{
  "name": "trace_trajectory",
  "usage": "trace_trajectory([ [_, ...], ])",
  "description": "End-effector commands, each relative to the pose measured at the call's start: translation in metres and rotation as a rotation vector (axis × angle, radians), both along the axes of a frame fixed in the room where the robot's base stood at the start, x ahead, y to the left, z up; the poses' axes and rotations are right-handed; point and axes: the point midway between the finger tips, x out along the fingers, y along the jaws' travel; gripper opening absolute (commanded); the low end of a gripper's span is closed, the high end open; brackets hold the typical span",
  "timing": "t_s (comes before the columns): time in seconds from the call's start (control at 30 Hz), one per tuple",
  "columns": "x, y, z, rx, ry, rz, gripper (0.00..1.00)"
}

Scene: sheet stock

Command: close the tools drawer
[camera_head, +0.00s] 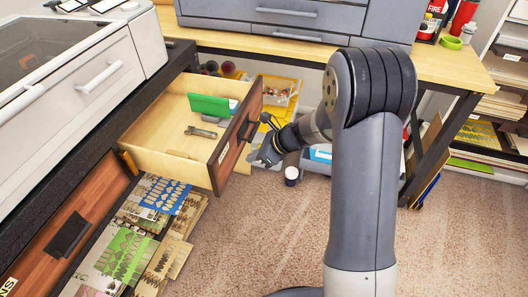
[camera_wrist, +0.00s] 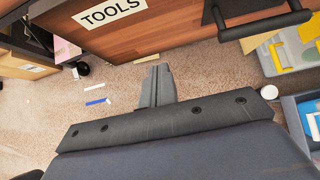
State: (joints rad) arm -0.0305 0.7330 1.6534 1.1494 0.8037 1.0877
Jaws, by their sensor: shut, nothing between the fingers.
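The tools drawer (camera_head: 160,140) stands pulled out from under the bench in the head view. Its reddish-brown front (camera_head: 228,158) has a black handle (camera_head: 249,126). In the wrist view the drawer front (camera_wrist: 165,33) fills the top, with a TOOLS label (camera_wrist: 110,12) and the black handle (camera_wrist: 262,24) to the right. My gripper (camera_head: 259,158) is on the outer side of the front, near the handle. In the wrist view my gripper (camera_wrist: 157,72) is shut and empty, its tips below the panel's lower edge in the picture. I cannot tell whether it touches the drawer.
A green piece (camera_head: 212,107) and a grey tool (camera_head: 200,132) lie in the drawer. Another drawer front (camera_head: 68,232) is at lower left, beside patterned sheets (camera_head: 125,252). Carpet (camera_head: 240,245) is clear in front.

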Motion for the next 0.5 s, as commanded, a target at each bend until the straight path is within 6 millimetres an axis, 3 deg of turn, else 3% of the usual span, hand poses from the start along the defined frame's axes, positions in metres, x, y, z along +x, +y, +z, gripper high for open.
trace_trajectory([
  [0.1, 0.006, 0.017, -0.016, 0.000, 0.000, 0.003, 0.00],
  [0.3, 0.015, 0.042, -0.013, -0.002, -0.002, 0.002, 0.00],
  [0.5, 0.018, 0.050, -0.012, 0.000, -0.001, 0.001, 0.00],
])
